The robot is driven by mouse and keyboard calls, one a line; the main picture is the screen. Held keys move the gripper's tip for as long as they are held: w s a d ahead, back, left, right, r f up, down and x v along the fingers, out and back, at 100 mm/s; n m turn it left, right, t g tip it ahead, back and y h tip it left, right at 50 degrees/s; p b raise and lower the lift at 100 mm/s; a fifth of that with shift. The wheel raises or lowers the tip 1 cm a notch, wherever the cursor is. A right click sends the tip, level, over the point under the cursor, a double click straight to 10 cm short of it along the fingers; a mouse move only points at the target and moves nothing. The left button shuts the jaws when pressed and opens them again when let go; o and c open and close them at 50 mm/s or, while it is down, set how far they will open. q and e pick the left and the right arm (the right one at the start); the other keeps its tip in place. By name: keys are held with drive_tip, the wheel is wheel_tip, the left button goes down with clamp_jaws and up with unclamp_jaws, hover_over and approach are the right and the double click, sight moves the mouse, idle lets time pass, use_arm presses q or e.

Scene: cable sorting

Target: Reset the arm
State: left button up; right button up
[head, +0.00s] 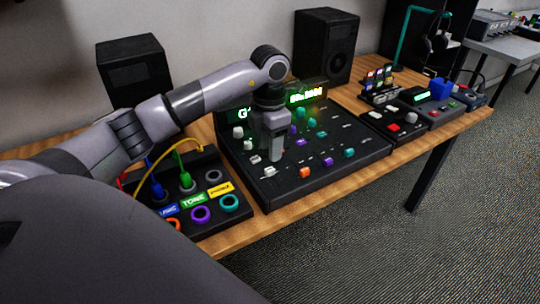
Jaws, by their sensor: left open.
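My left arm reaches in from the left across the wooden table. My left gripper (274,152) points down over the left part of the black control panel (335,168), among its coloured knobs. The gripper is open and I see nothing held in it. Whether its fingertips touch the panel I cannot tell. My right gripper is out of view.
Left of the panel is a black cable box (233,208) with coloured plugs, partly hidden by my arm. Two speakers (134,72) (327,46) stand behind. Smaller devices (400,125) sit on the right. Bare table edge (440,131) shows at the right front.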

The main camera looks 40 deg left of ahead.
use_arm(q)
drive_tip(key=shift+r, duration=0.3)
